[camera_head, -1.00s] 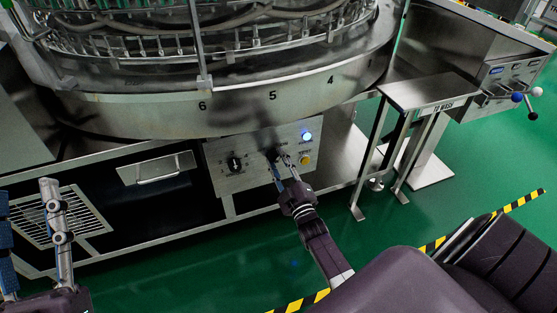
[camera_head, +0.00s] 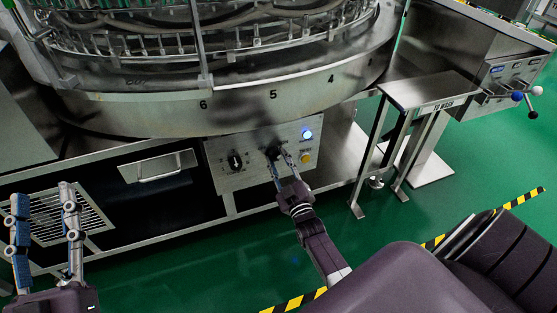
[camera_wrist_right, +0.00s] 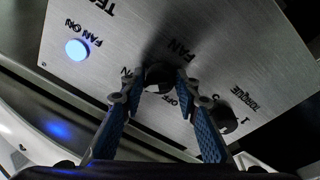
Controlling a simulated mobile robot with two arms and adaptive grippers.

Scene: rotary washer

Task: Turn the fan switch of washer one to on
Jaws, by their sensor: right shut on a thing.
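The control panel (camera_head: 225,176) of the washer is a metal plate under the drum. Its dark fan switch (camera_wrist_right: 158,78) sits between the "ON" and "OFF" marks in the right wrist view. My right gripper (camera_wrist_right: 157,84) is shut on the fan switch, one fingertip on each side. The fingers hide part of the switch and of the "ON" mark. In the head view, my right gripper (camera_head: 277,159) reaches the panel from below right. The round light (camera_wrist_right: 77,49) labelled "FAN ON" glows blue, also in the head view (camera_head: 307,135). My left gripper (camera_head: 45,205) is open and empty at lower left.
The torque knob (camera_head: 235,161) sits left of the fan switch, and a yellow button (camera_head: 305,158) sits to the right. A drawer handle (camera_head: 158,178) is further left. A metal stand (camera_head: 425,91) rises on the right.

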